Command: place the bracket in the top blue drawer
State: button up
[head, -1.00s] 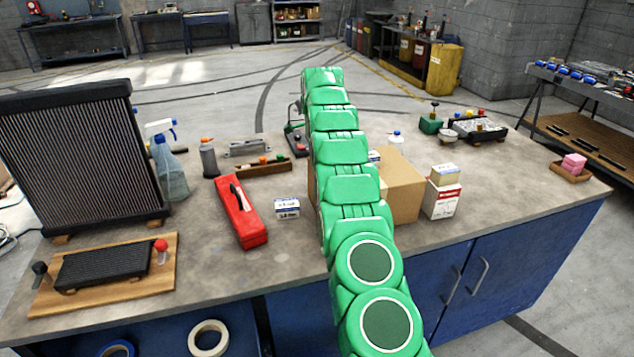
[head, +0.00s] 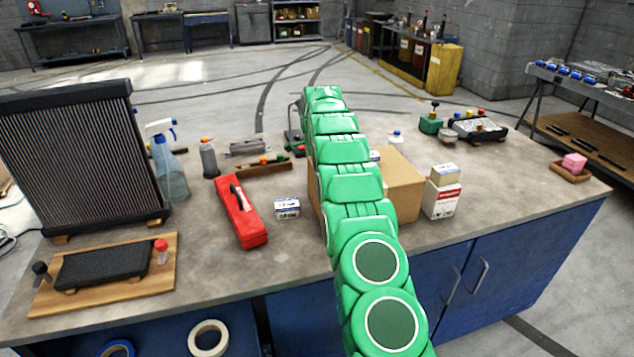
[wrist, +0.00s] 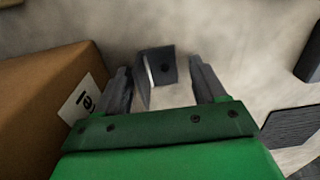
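A dark grey bracket (wrist: 167,66) with a hole in its upright plate shows in the wrist view. It lies between the fingertips of my gripper (wrist: 164,82). The fingers are apart, with a gap visible on each side of the bracket. In the head view my green arm reaches over the bench, and it and the cardboard box hide the gripper and bracket. The bench has a blue front (head: 520,265) with upright handles; I cannot make out a top blue drawer.
A cardboard box (head: 402,185) stands beside my arm and also fills the left of the wrist view (wrist: 40,100). A red case (head: 240,212), small white box (head: 287,208), stacked cartons (head: 442,200), spray bottle (head: 170,170) and radiator (head: 80,160) stand on the bench (head: 500,190).

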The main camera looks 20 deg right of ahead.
jog(key=c, duration=1.2)
jog(key=shift+o, duration=0.2)
